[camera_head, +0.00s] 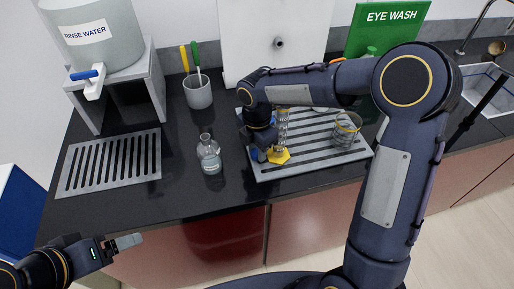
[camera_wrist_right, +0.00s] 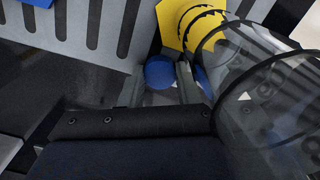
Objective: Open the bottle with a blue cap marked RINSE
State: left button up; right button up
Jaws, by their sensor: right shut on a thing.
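A clear bottle (camera_head: 209,158) with a pale label stands upright on the dark counter, left of the drying rack. No cap shows on its neck, and the label is too small to read. My right gripper (camera_head: 262,150) is over the rack's left side, right of the bottle and apart from it. In the right wrist view its fingers are shut on a blue cap (camera_wrist_right: 160,72). The cap is close to the yellow foot (camera_wrist_right: 190,22) of a glass cylinder. My left gripper (camera_head: 128,241) is low at the left, in front of the counter, away from the bottle; its jaw gap is unclear.
The slotted drying rack (camera_head: 312,162) holds the yellow-footed cylinder and a glass beaker (camera_head: 346,128). A rinse-water tank (camera_head: 100,45) on a grey stand, a drain grate (camera_head: 112,164) and a cup (camera_head: 198,95) with tools are at the left. The counter around the bottle is clear.

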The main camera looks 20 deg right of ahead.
jog(key=shift+f, duration=0.2)
jog(key=o, duration=1.1)
jog(key=shift+r, duration=0.1)
notch_tip(320, 180, up, 12)
jog(key=shift+r, duration=0.15)
